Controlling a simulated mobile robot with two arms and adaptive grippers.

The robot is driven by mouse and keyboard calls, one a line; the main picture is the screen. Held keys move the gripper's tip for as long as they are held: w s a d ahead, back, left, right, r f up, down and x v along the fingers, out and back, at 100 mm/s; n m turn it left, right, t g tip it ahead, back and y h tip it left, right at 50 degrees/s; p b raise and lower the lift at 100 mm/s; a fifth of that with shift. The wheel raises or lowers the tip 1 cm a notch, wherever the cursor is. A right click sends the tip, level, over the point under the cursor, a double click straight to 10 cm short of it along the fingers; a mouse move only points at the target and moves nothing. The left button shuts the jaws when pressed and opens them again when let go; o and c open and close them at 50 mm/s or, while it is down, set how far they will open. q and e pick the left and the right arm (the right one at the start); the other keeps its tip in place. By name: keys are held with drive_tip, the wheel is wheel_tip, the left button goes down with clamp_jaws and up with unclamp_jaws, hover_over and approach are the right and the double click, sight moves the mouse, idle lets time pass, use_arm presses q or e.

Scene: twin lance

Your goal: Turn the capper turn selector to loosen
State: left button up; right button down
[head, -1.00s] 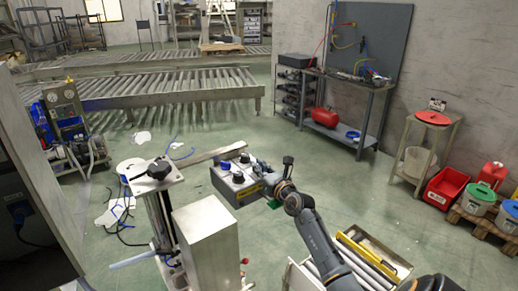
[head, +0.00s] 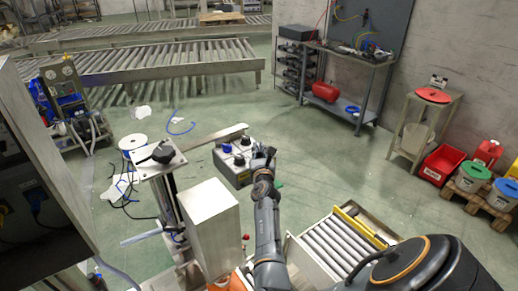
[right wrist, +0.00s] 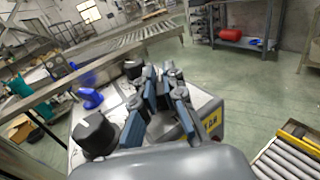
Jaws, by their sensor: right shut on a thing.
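The capper's grey control box (head: 238,179) stands low in the middle of the head view, with several knobs on top. A blue knob (head: 227,148) is at its far left; it also shows in the right wrist view (right wrist: 90,98). A large black knob (right wrist: 95,136) sits on the near left of the box top in the right wrist view. My right gripper (head: 263,153) is at the box's right end. In the right wrist view its fingers (right wrist: 163,88) point down over the top and are shut on a knob, mostly hidden between them. My left gripper is out of view.
A metal post with a black handwheel (head: 162,153) and a tall steel housing (head: 209,207) stand left of my right arm. A small roller conveyor (head: 335,250) with a yellow bar is at right. Green floor is open behind the box.

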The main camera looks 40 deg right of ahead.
sight(259, 149)
idle(0.3)
drive_tip(key=c, duration=1.4)
unclamp_jaws()
wheel_tip(259, 149, up, 9)
drive_tip(key=shift+r, duration=0.45)
